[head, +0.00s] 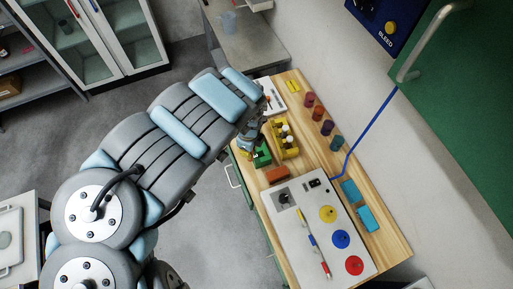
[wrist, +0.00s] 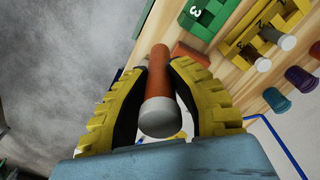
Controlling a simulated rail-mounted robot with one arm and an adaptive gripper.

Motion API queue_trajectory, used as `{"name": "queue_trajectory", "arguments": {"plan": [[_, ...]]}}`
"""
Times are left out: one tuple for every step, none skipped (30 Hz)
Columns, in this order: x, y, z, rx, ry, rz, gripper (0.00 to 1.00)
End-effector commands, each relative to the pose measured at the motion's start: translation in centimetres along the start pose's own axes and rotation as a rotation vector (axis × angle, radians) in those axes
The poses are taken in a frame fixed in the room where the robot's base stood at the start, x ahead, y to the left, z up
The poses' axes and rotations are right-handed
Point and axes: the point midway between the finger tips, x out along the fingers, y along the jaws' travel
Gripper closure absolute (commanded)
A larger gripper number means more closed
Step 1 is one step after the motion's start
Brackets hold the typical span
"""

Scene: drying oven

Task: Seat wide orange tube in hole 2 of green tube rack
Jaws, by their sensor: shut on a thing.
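An orange tube (wrist: 159,72) with a grey rounded end stands between the yellow-and-black fingers of my gripper (wrist: 163,95) in the wrist view. The gripper is shut on it. The green tube rack (wrist: 208,14) is at the top of the wrist view, beyond the held tube and apart from it, with a white "3" on it. The rack also shows in the head view (head: 262,157), partly hidden by my gripper (head: 249,142). Hole 2 cannot be made out.
A yellow rack (head: 285,139) with capped tubes stands right of the green rack. A red-brown block (head: 276,174) lies close in front. Several coloured cups (head: 318,114) line the wall side. A white panel (head: 318,235) with coloured discs fills the near bench.

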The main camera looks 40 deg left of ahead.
Motion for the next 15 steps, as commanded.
{"name": "queue_trajectory", "arguments": {"plan": [[-0.2,0.4,0.9,-0.008,0.000,0.000,0.90],[-0.3,0.6,1.3,-0.010,0.000,0.000,0.90],[-0.3,0.7,1.7,-0.012,0.001,-0.001,0.90],[-0.3,0.8,1.9,-0.013,0.001,-0.001,0.90],[-0.2,0.8,2.1,-0.012,0.000,-0.001,0.90],[-0.1,0.8,2.2,-0.012,0.000,-0.001,0.90],[0.1,0.7,2.3,-0.012,0.000,-0.001,0.90],[0.2,0.5,2.3,-0.012,0.000,-0.002,0.90],[0.5,0.3,2.4,-0.012,0.000,-0.002,0.90],[0.7,0.0,2.4,-0.012,0.000,-0.002,0.90],[0.9,-0.3,2.4,-0.012,0.000,-0.002,0.90],[1.1,-0.7,2.4,-0.011,-0.001,-0.002,0.90],[1.2,-0.9,2.4,-0.012,0.000,-0.002,0.90],[1.4,-1.2,2.4,-0.012,0.000,-0.003,0.90],[1.4,-1.6,2.4,-0.012,0.000,-0.003,0.90]]}}
